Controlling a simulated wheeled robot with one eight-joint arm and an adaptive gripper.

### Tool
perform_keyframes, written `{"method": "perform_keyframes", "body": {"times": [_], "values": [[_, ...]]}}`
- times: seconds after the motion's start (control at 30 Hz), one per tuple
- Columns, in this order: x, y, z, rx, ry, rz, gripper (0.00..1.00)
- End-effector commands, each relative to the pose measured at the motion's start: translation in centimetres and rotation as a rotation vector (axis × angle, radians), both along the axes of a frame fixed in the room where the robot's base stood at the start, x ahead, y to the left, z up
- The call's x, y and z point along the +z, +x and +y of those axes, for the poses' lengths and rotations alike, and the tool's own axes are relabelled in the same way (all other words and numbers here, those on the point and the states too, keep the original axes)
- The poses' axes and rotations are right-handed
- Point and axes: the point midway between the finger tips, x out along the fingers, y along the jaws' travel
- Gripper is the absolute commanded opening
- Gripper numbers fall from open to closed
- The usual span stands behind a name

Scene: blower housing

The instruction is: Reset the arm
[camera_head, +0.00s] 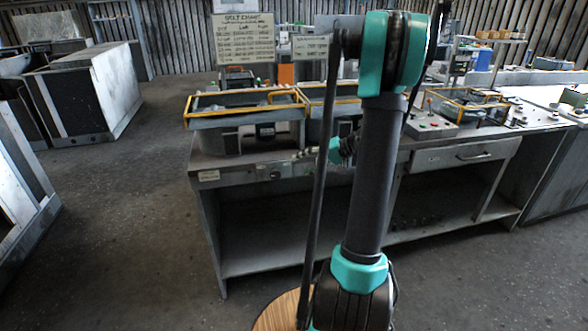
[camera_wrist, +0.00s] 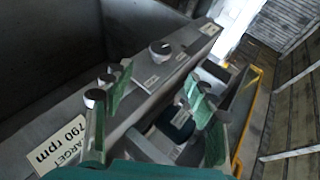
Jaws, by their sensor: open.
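My arm stands upright in the head view, dark with teal joints, in front of the workbench (camera_head: 240,179). My gripper (camera_wrist: 161,88) shows in the wrist view with its two green-padded fingers apart and nothing held between them. Beyond the fingers is a grey panel with a dark knob (camera_wrist: 160,47) and small labels. A white label reading "TARGET 790 rpm" (camera_wrist: 62,146) is at the lower left, partly behind a finger. In the head view my gripper is largely hidden behind the arm.
Yellow-framed housings (camera_head: 245,108) stand on the bench, with a belt chart sign (camera_head: 243,38) behind them. A control box with a red button (camera_head: 431,125) is to the right of the arm. Grey cabinets (camera_head: 85,92) stand at left. Open floor (camera_head: 120,220) lies between.

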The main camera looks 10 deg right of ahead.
Motion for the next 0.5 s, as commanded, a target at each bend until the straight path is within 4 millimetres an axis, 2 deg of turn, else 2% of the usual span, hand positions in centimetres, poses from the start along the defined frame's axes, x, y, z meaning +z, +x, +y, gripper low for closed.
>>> {"method": "perform_keyframes", "body": {"times": [0.17,0.5], "values": [[0.52,-0.42,-0.81,0.0,0.0,0.0,0.57],[0.55,-0.55,-0.69,0.001,-0.004,0.002,0.57]]}}
